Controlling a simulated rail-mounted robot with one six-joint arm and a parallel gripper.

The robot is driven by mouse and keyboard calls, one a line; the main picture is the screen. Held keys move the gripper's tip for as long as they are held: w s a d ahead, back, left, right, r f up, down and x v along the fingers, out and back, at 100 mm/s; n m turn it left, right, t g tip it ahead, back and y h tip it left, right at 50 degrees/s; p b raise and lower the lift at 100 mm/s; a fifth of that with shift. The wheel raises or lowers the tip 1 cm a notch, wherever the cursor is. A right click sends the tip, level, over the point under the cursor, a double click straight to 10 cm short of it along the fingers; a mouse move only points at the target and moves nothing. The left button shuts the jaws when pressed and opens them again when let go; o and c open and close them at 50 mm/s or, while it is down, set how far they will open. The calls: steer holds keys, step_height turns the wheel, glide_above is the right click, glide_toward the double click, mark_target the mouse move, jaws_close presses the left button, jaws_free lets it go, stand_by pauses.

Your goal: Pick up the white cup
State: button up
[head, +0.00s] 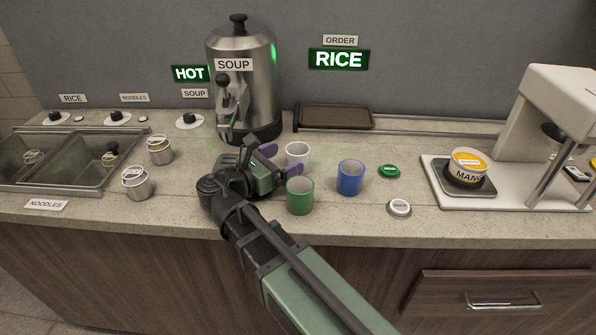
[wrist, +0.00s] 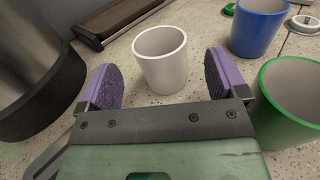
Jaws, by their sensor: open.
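The white cup (head: 298,154) stands upright on the counter behind the green cup, and it also shows in the wrist view (wrist: 163,65). My gripper (head: 262,158) is open, with its purple finger pads just left of the white cup. In the wrist view my open gripper (wrist: 160,84) faces the cup, which sits just beyond the fingertips and roughly centred between them. Nothing is held. No contact between the fingers and the cup shows.
The green cup (head: 300,195) stands close to my gripper, at right in the wrist view. A blue cup (head: 350,177) stands farther right. The soup urn (head: 241,75) rises behind my gripper. A dark tray (head: 337,117) lies at the back.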

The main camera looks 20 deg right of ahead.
mark_target(288, 155)
steer(key=x, duration=0.5)
steer(key=shift+s+r, duration=0.1)
steer(key=shift+a, duration=0.1)
steer(key=c, duration=1)
steer(key=shift+c, duration=0.2)
steer(key=shift+r, duration=0.1)
step_height(288, 155, up, 20)
steer(key=p, duration=2)
